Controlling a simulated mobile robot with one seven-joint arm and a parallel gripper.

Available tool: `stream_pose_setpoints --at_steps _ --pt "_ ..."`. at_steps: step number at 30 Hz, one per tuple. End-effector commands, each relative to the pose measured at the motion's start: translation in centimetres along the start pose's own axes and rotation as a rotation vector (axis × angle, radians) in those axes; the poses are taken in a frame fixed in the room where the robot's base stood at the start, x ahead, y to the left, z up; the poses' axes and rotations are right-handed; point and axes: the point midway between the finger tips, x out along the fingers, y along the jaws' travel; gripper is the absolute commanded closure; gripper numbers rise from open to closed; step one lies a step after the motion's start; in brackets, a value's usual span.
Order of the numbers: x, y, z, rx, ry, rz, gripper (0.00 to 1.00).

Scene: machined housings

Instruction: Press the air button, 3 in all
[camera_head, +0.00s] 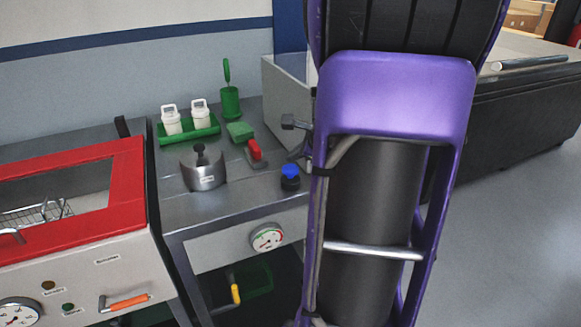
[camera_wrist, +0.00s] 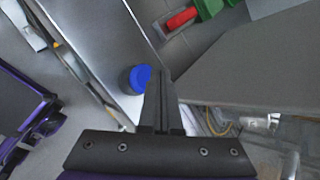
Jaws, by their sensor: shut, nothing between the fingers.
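A blue round button (camera_head: 290,171) on a dark base stands near the front right edge of the metal bench. No label on it can be read. In the wrist view the blue button (camera_wrist: 141,76) shows just left of the tips of my gripper (camera_wrist: 161,76), partly overlapped by a finger. My gripper is shut and empty. Whether it touches the button cannot be told.
A red-lidded cabinet (camera_head: 130,200) stands left. A grey panel (camera_wrist: 250,75) is right of the fingers.

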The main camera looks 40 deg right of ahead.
Motion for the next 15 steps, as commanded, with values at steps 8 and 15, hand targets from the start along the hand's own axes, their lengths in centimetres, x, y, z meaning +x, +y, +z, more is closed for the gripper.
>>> stream_pose_setpoints --at_steps 8,15 --pt "0.0 0.0 0.0 0.0 0.0 0.0 1.0" --pt "0.48 0.35 -0.32 -0.001 0.0 0.0 1.0"
